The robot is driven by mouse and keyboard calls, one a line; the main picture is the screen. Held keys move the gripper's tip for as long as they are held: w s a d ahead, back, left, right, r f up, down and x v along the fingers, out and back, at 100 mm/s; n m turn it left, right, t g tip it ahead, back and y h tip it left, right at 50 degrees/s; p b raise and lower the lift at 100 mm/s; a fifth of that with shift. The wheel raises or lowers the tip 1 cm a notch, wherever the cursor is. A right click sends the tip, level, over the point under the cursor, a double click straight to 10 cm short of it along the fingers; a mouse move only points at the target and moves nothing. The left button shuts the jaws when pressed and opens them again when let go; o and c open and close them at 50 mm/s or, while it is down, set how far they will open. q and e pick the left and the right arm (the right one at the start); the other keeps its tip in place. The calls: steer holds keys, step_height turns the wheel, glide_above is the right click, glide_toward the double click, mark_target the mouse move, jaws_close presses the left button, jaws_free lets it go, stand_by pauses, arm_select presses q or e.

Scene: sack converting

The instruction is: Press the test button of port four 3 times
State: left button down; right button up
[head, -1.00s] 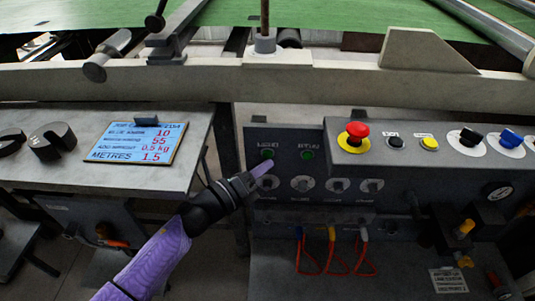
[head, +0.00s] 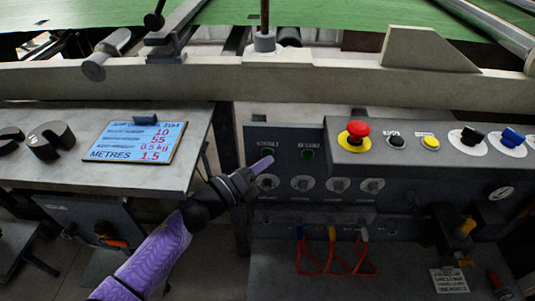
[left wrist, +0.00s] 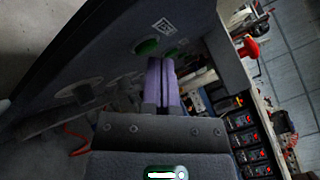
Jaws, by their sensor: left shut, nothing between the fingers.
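The dark control panel (head: 288,134) stands in the middle of the head view. It has two green buttons, a left one (head: 266,150) and a right one (head: 307,154), above a row of round dials (head: 337,185). The labels are too small to read, so I cannot tell which button is port four's. My left gripper (head: 266,162) is shut and empty, its purple fingertips just below the left green button and partly over it. In the left wrist view the shut fingers (left wrist: 161,82) point toward the panel face near a green button (left wrist: 147,46). Contact cannot be told. My right gripper is not in view.
A raised box (head: 425,157) at right carries a red emergency button (head: 357,131) on yellow, and black, yellow and blue buttons. Red cables (head: 313,262) hang below the panel. A blue job board (head: 134,140) and dark slotted weights (head: 50,140) lie on the left table.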

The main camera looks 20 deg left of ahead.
arm_select(q)
steer(key=shift+w, duration=0.15)
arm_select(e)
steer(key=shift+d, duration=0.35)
arm_select(q)
steer(key=shift+w+a, duration=0.1)
steer(key=shift+w, duration=0.15)
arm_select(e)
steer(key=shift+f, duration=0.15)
arm_select(q)
steer(key=shift+s, duration=0.1)
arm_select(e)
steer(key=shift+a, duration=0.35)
arm_select(q)
steer(key=shift+s+r, duration=0.1)
steer(key=shift+s, duration=0.35)
steer(key=shift+s+d, duration=0.2)
steer(key=shift+s, duration=0.1)
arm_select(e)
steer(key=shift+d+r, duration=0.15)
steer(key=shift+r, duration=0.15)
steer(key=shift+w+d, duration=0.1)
